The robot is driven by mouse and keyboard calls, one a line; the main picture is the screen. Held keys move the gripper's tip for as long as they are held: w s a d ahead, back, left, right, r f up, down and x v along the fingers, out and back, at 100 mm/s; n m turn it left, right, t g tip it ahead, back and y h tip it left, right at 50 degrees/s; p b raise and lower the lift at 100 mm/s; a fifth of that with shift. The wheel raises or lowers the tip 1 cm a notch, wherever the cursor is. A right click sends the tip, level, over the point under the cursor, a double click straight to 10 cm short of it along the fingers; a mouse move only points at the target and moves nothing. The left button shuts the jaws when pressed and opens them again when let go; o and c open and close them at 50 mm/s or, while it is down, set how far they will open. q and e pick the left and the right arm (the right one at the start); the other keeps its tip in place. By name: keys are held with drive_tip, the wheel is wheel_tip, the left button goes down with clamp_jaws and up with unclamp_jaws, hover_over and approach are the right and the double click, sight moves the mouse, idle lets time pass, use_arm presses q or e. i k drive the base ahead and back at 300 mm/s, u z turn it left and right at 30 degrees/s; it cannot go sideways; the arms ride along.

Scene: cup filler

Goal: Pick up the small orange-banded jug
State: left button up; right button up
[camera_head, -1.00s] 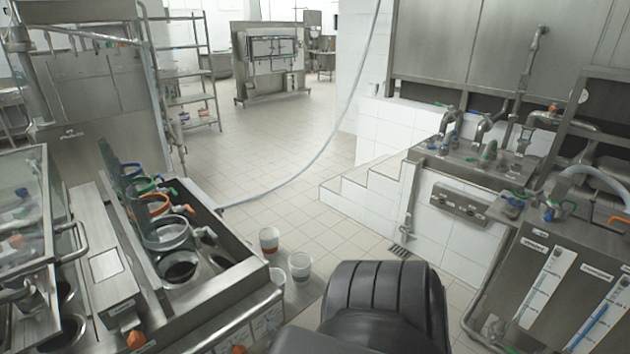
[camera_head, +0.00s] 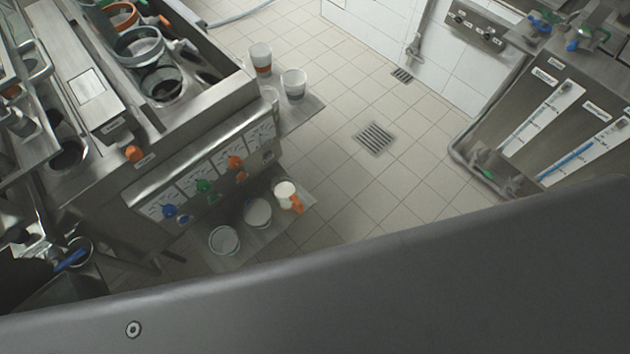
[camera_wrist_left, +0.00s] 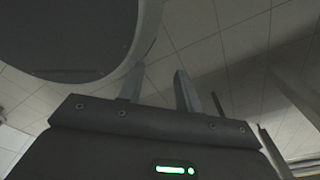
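A small tapered cup with an orange-brown band (camera_head: 260,60) stands on a side ledge beside the steel machine. A small white jug with an orange handle (camera_head: 286,195) stands on the machine's low front shelf. I cannot tell for sure which is the task's jug. My left gripper (camera_wrist_left: 158,78) shows in the left wrist view, its two fingers apart with nothing between them. It does not show in the head view, so its distance to either vessel cannot be told. My right gripper is not in view.
A grey-banded cup (camera_head: 293,85) stands beside the orange-banded one. Two whitish vessels (camera_head: 257,212) (camera_head: 224,240) share the low shelf (camera_head: 290,222). The machine (camera_head: 200,150) has knobs on its front. Tiled floor (camera_head: 340,190) is clear to the right, up to a steel panel (camera_head: 530,120).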

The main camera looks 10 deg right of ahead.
sight(284, 188)
drive_tip(key=z, duration=2.4)
drive_tip(key=i, duration=1.45)
drive_tip(key=u, duration=3.5)
